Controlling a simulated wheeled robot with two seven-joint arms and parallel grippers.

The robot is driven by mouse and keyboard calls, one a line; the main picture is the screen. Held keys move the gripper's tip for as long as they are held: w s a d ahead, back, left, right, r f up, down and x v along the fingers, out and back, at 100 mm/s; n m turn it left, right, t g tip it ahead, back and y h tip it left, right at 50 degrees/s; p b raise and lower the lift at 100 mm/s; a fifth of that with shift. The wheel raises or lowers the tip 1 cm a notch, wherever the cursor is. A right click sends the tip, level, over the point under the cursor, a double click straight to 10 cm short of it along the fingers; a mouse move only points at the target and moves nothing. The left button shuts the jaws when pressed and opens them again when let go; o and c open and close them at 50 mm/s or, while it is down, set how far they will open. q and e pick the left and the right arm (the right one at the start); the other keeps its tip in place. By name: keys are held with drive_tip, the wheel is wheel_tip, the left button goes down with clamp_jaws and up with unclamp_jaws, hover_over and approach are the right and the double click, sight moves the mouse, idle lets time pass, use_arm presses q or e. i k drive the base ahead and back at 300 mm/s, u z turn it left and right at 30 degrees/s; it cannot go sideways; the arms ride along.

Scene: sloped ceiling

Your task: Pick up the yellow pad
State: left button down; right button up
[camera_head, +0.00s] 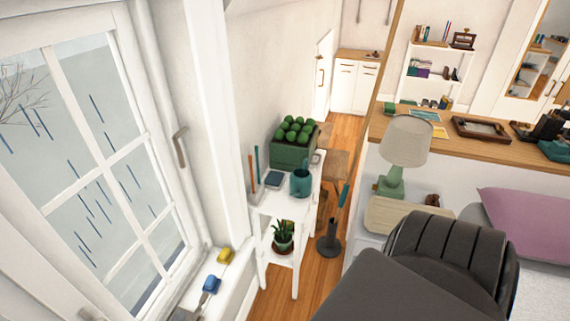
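The yellow pad (226,255) is a small yellow block lying on the white window sill at the lower left, near the corner of the wall. A blue object (211,284) with a grey part lies nearer to me on the same sill, a little apart from the pad. Neither of my grippers shows in the head view. A large dark grey arm part of mine fills the lower right, away from the pad. Nothing covers the pad.
A window (95,170) with a handle stands left of the sill. A white shelf stand (265,210) holding a green crate (291,157), a teal watering can (301,181) and a plant (283,236) stands right of the pad. A green lamp (406,145) is farther right.

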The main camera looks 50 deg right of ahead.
sight(226, 255)
drive_tip(key=z, duration=0.1)
drive_tip(key=i, duration=0.35)
drive_tip(key=u, duration=0.35)
